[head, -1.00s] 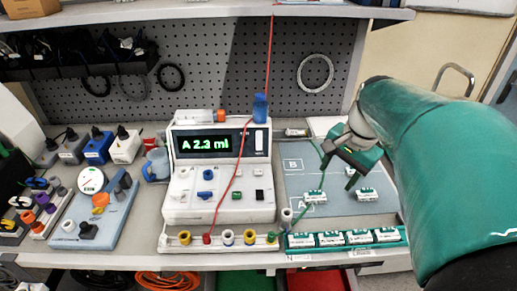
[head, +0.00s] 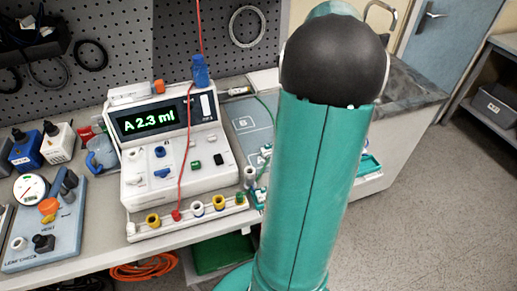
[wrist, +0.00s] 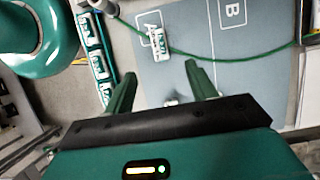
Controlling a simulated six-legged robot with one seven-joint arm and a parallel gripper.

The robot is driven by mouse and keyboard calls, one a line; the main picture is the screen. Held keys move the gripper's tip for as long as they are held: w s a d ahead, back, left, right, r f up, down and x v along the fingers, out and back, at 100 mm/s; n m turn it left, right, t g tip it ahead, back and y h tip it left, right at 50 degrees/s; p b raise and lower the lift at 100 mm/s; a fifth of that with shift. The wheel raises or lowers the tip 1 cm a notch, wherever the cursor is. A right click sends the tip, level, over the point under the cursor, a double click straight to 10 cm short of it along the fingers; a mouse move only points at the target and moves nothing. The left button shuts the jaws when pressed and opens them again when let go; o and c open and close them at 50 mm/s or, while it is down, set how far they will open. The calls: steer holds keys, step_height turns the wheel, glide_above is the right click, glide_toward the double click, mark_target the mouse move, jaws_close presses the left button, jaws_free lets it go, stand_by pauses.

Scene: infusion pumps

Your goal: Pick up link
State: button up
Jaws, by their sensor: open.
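In the wrist view, a white-and-green link (wrist: 158,43) lies on the grey mat (wrist: 192,38) at the square marked A. My gripper (wrist: 159,70) is open and empty, its two green fingers apart. The link shows beyond the fingertips, between their lines; its height gap to them is hard to tell. Several similar links (wrist: 98,65) sit in a row in a green tray at the left. In the head view my arm covers most of the mat (head: 238,109) and hides my gripper.
A white infusion pump (head: 170,165) reading "A 2.3 ml" stands left of my arm, with a red cable (head: 186,150). A green cable (wrist: 225,58) crosses the mat past the link. A blue stand (head: 45,225) is at far left. The floor at right is clear.

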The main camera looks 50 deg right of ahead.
glide_toward(270, 149)
steer(key=shift+a+f, duration=0.25)
steer(key=shift+f, duration=0.25)
steer(key=shift+w+a+f, duration=0.25)
steer(key=shift+f, duration=0.25)
steer(key=x, duration=0.5)
steer(key=shift+s+d, duration=0.1)
steer(key=shift+d, duration=0.05)
steer(key=c, duration=1.1)
